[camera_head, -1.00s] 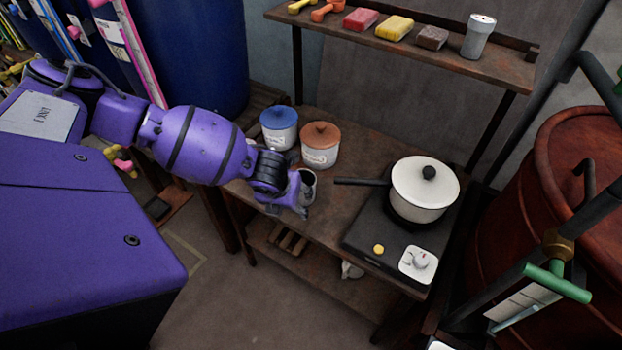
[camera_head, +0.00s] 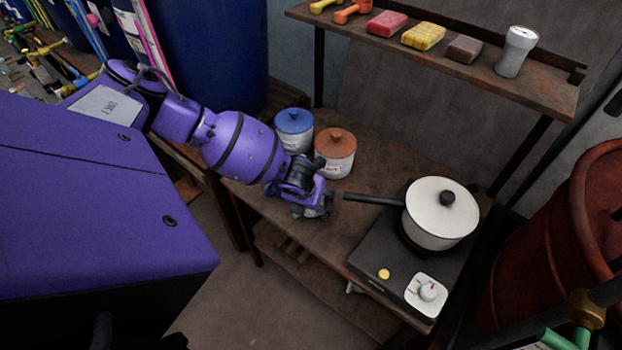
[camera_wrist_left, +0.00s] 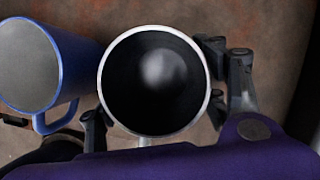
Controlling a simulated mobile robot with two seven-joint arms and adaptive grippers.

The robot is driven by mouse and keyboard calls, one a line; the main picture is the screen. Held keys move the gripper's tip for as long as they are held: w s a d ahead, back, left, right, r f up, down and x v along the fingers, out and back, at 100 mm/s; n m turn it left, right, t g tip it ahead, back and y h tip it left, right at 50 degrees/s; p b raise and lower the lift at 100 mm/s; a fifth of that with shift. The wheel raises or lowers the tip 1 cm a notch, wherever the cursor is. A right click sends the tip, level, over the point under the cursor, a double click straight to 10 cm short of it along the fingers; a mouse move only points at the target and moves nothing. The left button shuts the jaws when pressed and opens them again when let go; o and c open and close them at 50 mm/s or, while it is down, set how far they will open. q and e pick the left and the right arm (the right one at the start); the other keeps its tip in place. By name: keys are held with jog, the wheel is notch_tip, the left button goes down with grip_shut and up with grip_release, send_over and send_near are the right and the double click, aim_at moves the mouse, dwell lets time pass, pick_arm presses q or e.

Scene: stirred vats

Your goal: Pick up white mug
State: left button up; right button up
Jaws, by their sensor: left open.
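The white mug (camera_wrist_left: 154,85) shows in the left wrist view from above, with a white rim and a dark inside. It stands upright on the brown table. My left gripper (camera_head: 318,206) is open over the table, left of the pot handle. In the left wrist view its fingers lie on either side of the mug, close to the rim; whether they touch it I cannot tell. In the head view my gripper hides nearly all of the mug. My right gripper is not in view.
Canisters with a blue lid (camera_head: 293,128) and a brown lid (camera_head: 335,152) stand behind my gripper. A white pot (camera_head: 438,222) sits on a dark hotplate (camera_head: 372,258) at right. A shelf (camera_head: 555,85) hangs above.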

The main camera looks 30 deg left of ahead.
pick_arm(q)
jog(key=shift+f, duration=0.1)
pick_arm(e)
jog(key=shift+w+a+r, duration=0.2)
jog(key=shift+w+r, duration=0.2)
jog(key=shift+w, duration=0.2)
pick_arm(q)
jog(key=c, duration=1)
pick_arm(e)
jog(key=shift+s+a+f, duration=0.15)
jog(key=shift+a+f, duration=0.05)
pick_arm(q)
jog(key=shift+c, duration=0.2)
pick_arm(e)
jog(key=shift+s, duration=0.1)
